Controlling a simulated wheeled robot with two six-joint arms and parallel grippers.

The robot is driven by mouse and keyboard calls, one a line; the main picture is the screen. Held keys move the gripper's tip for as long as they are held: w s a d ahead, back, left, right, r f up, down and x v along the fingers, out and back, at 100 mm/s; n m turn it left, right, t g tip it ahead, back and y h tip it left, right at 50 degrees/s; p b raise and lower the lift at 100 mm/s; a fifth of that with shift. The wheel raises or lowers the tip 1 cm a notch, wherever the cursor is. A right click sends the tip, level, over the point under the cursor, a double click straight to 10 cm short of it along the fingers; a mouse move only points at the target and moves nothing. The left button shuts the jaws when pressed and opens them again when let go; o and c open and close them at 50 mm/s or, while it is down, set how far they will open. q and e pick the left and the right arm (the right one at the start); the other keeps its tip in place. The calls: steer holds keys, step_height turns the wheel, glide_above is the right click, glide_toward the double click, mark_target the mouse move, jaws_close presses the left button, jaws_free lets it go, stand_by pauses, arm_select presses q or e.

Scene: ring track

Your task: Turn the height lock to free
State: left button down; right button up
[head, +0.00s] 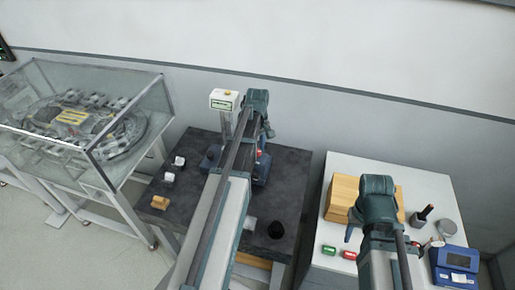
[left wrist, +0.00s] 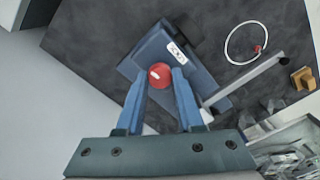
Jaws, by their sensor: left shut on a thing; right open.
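The height lock appears to be a round red knob (left wrist: 159,73) on a blue device (left wrist: 148,52) with a small white label beside the knob. My left gripper (left wrist: 158,82) is shut on the red knob, with one blue fingertip on either side of it. In the head view the blue device (head: 261,173) stands on the dark table, partly hidden behind my left arm, and a bit of the red knob (head: 259,153) shows. My right gripper (head: 351,232) is open over the white table at the right, its fingers mostly hidden by its wrist.
A glass case (head: 80,110) stands at the left. A wooden box (head: 343,195), green and red pieces (head: 328,251) and another blue device (head: 455,258) are on the white table.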

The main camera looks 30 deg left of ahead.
arm_select(q)
steer(key=n, duration=1.2)
steer(key=shift+n, duration=2.1)
steer(key=c, duration=0.5)
jaws_free()
steer(key=shift+c, duration=0.2)
steer(key=shift+r, duration=0.1)
